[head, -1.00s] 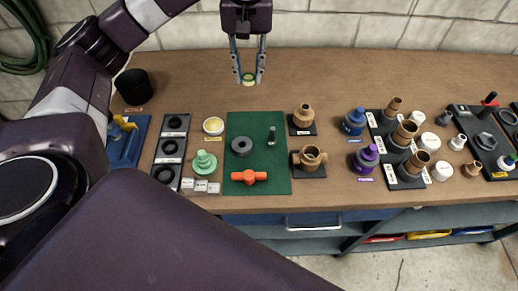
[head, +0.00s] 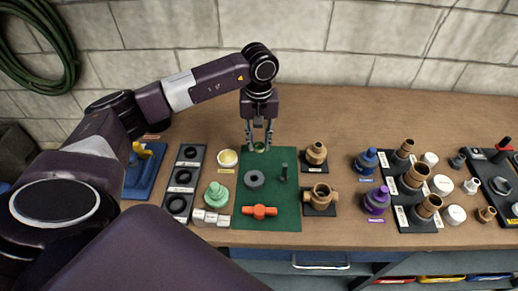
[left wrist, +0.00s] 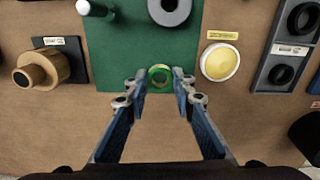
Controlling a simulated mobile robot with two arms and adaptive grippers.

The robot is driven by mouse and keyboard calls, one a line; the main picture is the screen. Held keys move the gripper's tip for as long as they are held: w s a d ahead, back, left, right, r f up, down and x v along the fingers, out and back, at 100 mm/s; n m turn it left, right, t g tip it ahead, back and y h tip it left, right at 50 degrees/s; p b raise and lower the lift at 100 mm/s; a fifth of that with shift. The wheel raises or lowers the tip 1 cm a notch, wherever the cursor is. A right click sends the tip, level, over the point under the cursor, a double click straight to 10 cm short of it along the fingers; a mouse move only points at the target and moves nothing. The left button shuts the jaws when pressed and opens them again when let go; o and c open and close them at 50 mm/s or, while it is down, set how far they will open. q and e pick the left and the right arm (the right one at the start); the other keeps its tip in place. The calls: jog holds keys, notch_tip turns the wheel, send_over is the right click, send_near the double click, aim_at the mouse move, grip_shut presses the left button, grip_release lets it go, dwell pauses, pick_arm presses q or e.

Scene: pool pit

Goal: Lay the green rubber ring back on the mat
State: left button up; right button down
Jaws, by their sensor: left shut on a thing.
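The green rubber ring (head: 260,147) is small and is held between the fingertips of my left gripper (head: 259,144). It also shows in the left wrist view (left wrist: 160,76), between the two blue fingers. The green mat (head: 287,209) lies on the bench, and the ring is over its back edge. The height of the ring above the mat is hard to tell. My right gripper is not in view.
A yellow-lidded white dish (head: 228,159) and a black tray of dark rings (head: 182,178) are left of the mat. Brass fittings on dark pads, including the upper one (head: 316,154), stand right of it. The bench behind the mat is clear.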

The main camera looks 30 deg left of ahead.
aim_at(259, 159)
pick_arm(q)
notch_tip(259, 159, down, 4)
jog(key=shift+f+p, duration=0.1)
jog(key=shift+p, duration=0.4)
jog(key=shift+f, duration=0.1)
jog(key=shift+f, duration=0.1)
jog(key=shift+f+b, duration=0.15)
jog(key=shift+b, duration=0.2)
jog(key=o, duration=1)
jog(key=shift+r+p, duration=0.3)
notch_tip(259, 159, up, 12)
jog(key=shift+b, duration=1.25)
